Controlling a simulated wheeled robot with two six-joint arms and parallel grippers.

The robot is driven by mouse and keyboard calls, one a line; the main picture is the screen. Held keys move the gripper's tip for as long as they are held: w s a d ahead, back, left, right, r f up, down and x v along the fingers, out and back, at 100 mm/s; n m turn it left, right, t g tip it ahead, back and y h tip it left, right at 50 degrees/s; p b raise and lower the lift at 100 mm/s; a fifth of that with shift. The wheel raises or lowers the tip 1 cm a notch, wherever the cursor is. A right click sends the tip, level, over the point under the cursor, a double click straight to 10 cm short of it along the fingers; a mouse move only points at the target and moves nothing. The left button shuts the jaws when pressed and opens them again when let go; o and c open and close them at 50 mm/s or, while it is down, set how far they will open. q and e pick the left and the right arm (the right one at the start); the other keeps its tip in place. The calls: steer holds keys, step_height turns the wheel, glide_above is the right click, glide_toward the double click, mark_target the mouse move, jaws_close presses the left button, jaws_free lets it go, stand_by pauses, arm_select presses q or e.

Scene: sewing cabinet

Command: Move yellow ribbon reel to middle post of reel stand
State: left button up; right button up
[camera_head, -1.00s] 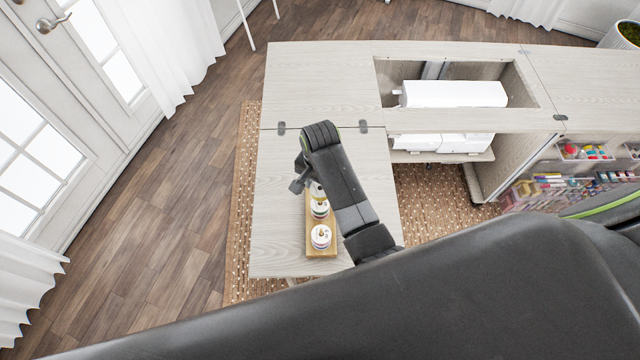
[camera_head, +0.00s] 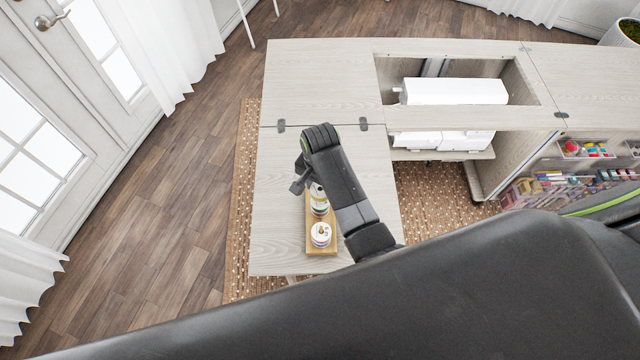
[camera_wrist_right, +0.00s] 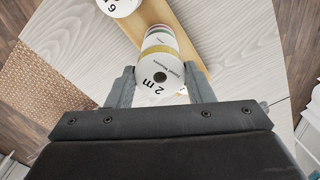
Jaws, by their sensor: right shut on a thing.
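The yellow ribbon reel (camera_wrist_right: 157,75) has a white face marked "2 m" and a yellow band at its rim. In the right wrist view it sits between the two fingers of my right gripper (camera_wrist_right: 160,88), which is shut on it. The wooden reel stand (camera_wrist_right: 184,32) runs behind it in that view. In the head view the stand (camera_head: 313,248) lies on the cabinet's leaf, and my right gripper (camera_head: 302,182) is over its far end. Whether the held reel is around a post is hidden. My left gripper is not in view.
A white reel (camera_head: 320,234) stands at the near end of the stand; a white reel marked "6" (camera_wrist_right: 118,5) shows in the wrist view. The pale leaf (camera_head: 278,205) is clear left of the stand. A white machine (camera_head: 453,92) sits in the cabinet opening.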

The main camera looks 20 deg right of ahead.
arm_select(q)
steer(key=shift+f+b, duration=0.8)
arm_select(e)
steer(key=shift+f, duration=1.45)
steer(key=o, duration=1)
